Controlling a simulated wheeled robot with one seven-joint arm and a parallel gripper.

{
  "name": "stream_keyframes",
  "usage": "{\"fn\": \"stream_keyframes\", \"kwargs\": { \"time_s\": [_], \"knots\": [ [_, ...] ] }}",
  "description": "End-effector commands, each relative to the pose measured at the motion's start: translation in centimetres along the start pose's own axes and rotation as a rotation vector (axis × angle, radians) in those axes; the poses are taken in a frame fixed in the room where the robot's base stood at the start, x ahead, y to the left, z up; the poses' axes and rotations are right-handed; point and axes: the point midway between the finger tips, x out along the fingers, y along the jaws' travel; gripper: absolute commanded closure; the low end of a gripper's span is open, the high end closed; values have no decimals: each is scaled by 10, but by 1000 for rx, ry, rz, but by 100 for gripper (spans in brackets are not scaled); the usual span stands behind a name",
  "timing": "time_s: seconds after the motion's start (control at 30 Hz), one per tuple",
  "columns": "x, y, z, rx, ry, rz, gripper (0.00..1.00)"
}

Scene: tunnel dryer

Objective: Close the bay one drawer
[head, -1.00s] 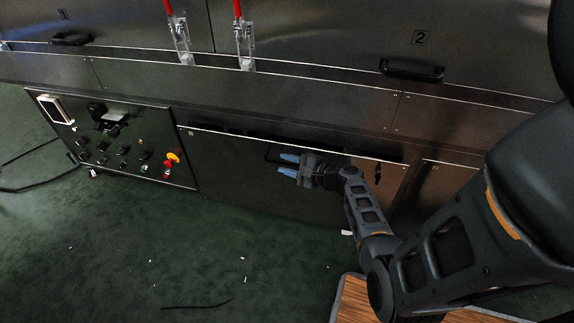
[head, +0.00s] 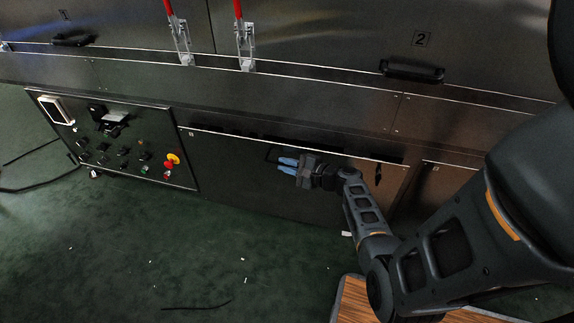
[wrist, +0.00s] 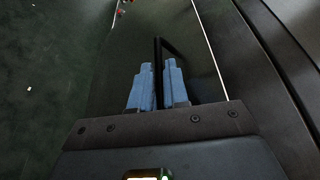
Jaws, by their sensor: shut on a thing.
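The drawer front (head: 235,180) is a wide dark metal panel low on the machine, with a bright top edge and a dark gap behind that edge. A small label at its upper left is too small to read. Its black bar handle (wrist: 158,62) runs between the blue fingertips in the wrist view. My gripper (head: 287,165) is at this handle in the head view, its blue fingers shut on it. In the wrist view, my gripper (wrist: 160,88) hides part of the handle.
A control panel (head: 110,140) with a red and yellow stop button stands left of the drawer. Another panel (head: 445,185) with a dark handle is on the right. A wood-topped surface (head: 350,300) is at the lower front. The green floor before the drawer is mostly clear.

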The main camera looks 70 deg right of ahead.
Motion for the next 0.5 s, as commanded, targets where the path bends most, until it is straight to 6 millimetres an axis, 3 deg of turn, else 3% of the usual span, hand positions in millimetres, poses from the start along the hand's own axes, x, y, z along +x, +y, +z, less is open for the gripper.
{"fn": "stream_keyframes", "kwargs": {
  "time_s": [0.23,0.5],
  "knots": [
    [1,-1,-3,0,0,0,100],
    [13,-20,-32,-2,2,-2,100]
  ]
}}
